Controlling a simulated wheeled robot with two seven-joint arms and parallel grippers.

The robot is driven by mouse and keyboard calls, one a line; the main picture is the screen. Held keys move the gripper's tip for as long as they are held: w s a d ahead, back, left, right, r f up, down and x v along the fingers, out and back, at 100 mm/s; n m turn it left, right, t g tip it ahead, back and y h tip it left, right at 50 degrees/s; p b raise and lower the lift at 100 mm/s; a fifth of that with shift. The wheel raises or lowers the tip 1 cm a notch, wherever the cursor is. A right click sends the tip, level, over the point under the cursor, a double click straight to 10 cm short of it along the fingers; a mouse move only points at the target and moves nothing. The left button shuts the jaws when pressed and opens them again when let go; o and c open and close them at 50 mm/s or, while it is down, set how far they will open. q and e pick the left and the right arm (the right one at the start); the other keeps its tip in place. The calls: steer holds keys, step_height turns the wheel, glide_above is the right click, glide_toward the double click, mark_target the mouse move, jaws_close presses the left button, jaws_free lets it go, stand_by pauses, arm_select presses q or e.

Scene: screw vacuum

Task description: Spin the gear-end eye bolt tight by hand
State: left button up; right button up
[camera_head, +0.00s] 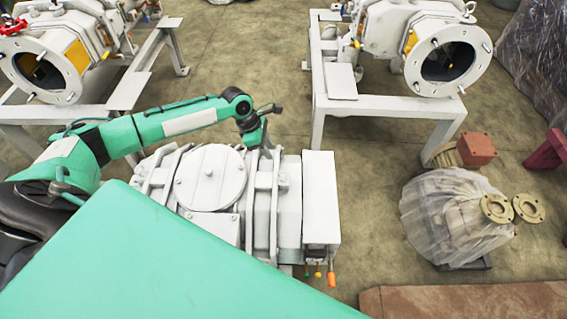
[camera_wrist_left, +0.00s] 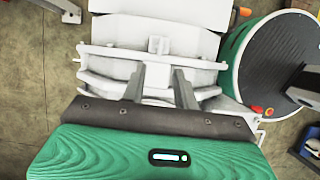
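The white screw vacuum pump (camera_head: 262,215) sits in front of me, with a round bolted cover on top and a box-shaped end at its right. My left arm reaches over it from the left. My left gripper (camera_head: 266,142) points down by the pump's far edge, near its ribbed right part. In the left wrist view the two fingers of this gripper (camera_wrist_left: 158,72) are apart, with nothing seen held between them. A small white raised fitting (camera_wrist_left: 158,45) on the pump lies just beyond the fingertips; I cannot tell whether it is the gear-end eye bolt. My right gripper is out of view.
Two more pumps stand on white frames, at the back left (camera_head: 60,60) and back right (camera_head: 420,45). A plastic-wrapped part (camera_head: 455,215) and a red-brown motor (camera_head: 470,150) are on the floor at right. Open floor (camera_head: 370,220) lies right of my pump.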

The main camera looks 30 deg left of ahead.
mark_target(283, 171)
arm_select(q)
steer(key=b+x, duration=0.1)
steer(key=x, duration=1.2)
steer(key=shift+d+f+b, duration=0.1)
steer(key=shift+f+b, duration=0.05)
steer(key=shift+b, duration=0.25)
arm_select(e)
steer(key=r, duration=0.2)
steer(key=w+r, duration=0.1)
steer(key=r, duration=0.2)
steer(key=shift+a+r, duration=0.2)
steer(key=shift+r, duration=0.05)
arm_select(q)
jaws_close()
